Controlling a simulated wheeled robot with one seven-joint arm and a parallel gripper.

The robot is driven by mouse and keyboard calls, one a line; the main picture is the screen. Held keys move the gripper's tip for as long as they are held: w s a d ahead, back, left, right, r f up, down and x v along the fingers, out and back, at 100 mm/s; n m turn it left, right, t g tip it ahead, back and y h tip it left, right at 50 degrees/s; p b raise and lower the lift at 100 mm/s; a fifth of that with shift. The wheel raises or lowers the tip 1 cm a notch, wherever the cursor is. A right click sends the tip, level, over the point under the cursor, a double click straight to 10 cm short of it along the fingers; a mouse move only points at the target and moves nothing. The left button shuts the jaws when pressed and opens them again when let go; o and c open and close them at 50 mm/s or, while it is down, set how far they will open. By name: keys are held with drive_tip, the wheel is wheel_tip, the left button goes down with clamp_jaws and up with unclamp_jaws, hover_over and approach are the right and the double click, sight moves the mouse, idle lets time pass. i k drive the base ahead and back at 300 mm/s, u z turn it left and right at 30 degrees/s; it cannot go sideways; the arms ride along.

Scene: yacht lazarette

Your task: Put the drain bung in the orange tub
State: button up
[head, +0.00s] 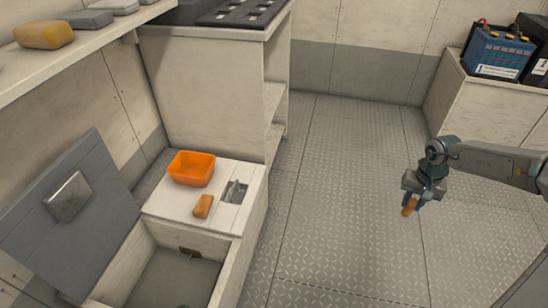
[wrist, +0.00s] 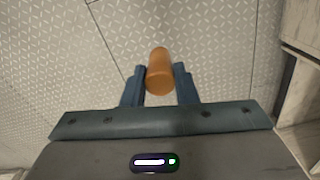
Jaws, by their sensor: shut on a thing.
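The drain bung, an orange-brown tapered cylinder, is between the two blue fingers of my gripper (wrist: 160,72) in the wrist view (wrist: 160,76). In the head view my gripper (head: 411,200) is at the right, and the drain bung (head: 408,207) hangs from it above the floor. The orange tub (head: 191,176) is an open square container on the white locker top, far to the left of my gripper. Its visible inside looks empty.
An orange-brown block (head: 203,206) and a grey metal fitting (head: 234,191) are beside the tub on the locker top (head: 168,206). An open bin (head: 180,275) with a raised grey lid (head: 70,205) is in front. The patterned floor (head: 335,190) between is clear.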

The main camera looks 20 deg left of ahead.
sight(193, 170)
drive_tip(key=z, duration=0.05)
drive_tip(key=i, duration=1.5)
drive_tip(key=u, duration=3.45)
drive_tip(key=i, duration=0.5)
